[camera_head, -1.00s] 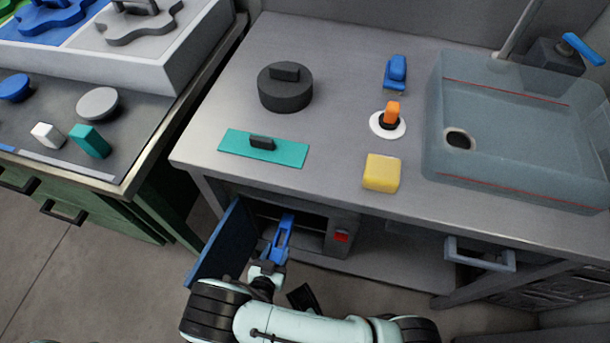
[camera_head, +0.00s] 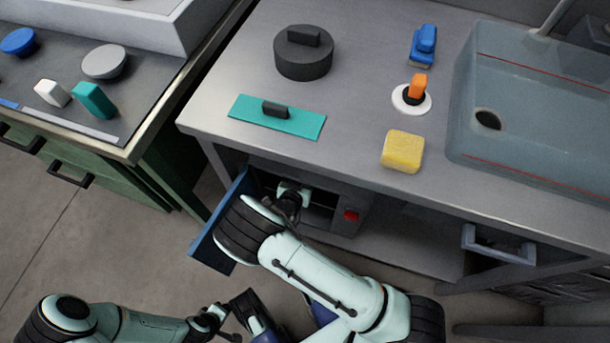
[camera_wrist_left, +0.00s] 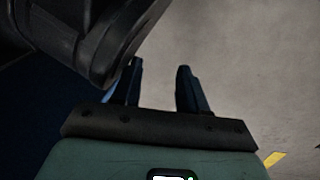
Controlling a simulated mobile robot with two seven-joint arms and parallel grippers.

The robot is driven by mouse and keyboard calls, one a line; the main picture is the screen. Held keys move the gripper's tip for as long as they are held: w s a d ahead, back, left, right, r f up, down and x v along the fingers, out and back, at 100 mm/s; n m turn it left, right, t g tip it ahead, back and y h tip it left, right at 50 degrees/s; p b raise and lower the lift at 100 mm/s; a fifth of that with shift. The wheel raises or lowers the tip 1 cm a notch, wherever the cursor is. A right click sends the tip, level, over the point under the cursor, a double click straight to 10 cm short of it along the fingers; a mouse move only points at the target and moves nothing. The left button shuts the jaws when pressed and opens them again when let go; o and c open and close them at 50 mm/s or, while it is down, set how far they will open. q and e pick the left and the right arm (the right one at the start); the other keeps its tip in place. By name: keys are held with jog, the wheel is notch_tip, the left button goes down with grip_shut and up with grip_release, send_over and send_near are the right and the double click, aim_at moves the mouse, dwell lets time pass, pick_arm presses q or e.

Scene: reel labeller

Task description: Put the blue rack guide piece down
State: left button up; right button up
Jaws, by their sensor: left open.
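The blue rack guide piece does not show now; my right arm and the cabinet opening hide that spot. My right gripper (camera_head: 293,190) reaches into the open compartment (camera_head: 321,198) under the bench. Its fingers are hidden, so I cannot tell whether it holds the piece. My left gripper (camera_head: 222,318) is low at the front, below the open blue door (camera_head: 212,250). In the left wrist view its two dark fingers (camera_wrist_left: 157,88) stand apart with nothing between them.
The bench (camera_head: 350,135) carries a teal plate (camera_head: 300,122), a dark round weight (camera_head: 303,58), a yellow sponge (camera_head: 402,152) and a clear sink basin (camera_head: 540,110). A red switch (camera_head: 351,215) is beside the opening. A dark link crowds the left wrist view's upper left.

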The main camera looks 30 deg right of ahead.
jog(key=shift+w+d, duration=0.2)
jog(key=shift+d, duration=0.05)
jog(key=f, duration=0.1)
jog(key=f+b, duration=0.2)
jog(key=shift+w+d+f, duration=0.2)
jog(key=shift+w+d, duration=0.15)
jog(key=shift+d, duration=0.05)
pick_arm(q)
jog(key=shift+g, duration=0.8)
jog(key=s+f, duration=0.3)
jog(key=shift+s+a, duration=0.25)
jog(key=shift+s, duration=0.15)
pick_arm(e)
jog(key=shift+f, duration=0.1)
jog(key=shift+f, duration=0.1)
jog(key=o, duration=1.3)
pick_arm(q)
jog(key=shift+s, duration=0.15)
